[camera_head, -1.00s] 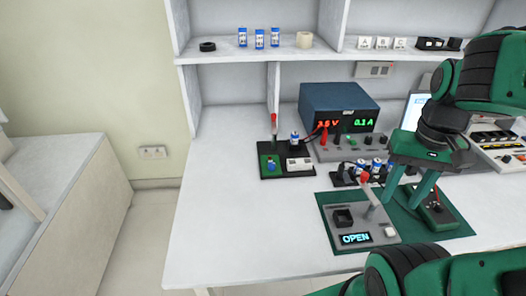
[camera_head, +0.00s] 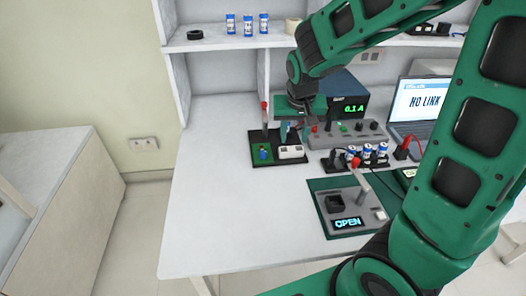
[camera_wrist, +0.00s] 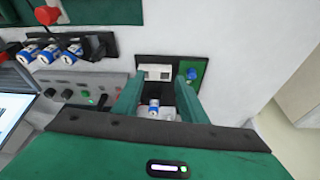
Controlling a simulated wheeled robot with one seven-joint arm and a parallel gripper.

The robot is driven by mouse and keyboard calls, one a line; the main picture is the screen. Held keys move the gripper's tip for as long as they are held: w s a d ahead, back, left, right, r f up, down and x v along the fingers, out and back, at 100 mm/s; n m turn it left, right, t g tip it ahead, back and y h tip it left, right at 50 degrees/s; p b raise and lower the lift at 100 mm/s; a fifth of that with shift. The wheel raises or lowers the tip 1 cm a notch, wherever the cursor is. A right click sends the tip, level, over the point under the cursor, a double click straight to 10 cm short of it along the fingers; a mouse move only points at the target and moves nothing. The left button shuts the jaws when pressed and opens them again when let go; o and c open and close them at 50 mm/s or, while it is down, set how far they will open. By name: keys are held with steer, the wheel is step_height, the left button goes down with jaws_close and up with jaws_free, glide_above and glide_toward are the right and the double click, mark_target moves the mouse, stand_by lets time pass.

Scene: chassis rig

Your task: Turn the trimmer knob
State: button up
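The small board (camera_head: 278,160) stands on the left of the bench, with a blue knob (camera_head: 264,152) on its green part, a white block (camera_head: 290,152) and a red-topped lever (camera_head: 265,116). In the wrist view the blue knob (camera_wrist: 193,74) is just right of the right finger, and the white block (camera_wrist: 157,73) lies beyond the fingertips. My gripper (camera_head: 295,130) is over the board's back edge. In the wrist view my gripper (camera_wrist: 158,88) is open, its fingers on either side of a blue-and-white cylinder (camera_wrist: 155,108), with gaps visible. The cylinder's base is hidden.
The power supply (camera_head: 350,106) stands close behind and right of my gripper. A rack of blue-and-white cells (camera_head: 367,151), a panel reading OPEN (camera_head: 348,222) and a laptop (camera_head: 425,103) are to the right. The shelf (camera_head: 215,42) is above. The bench's left front is clear.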

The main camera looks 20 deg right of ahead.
glide_toward(264, 152)
step_height(264, 152, up, 2)
steer(key=s, duration=0.2)
steer(key=t, duration=0.1)
steer(key=shift+n, duration=0.4)
steer(key=x, duration=1.1)
steer(key=shift+a, duration=0.2)
jaws_close()
steer(key=shift+y, duration=0.3)
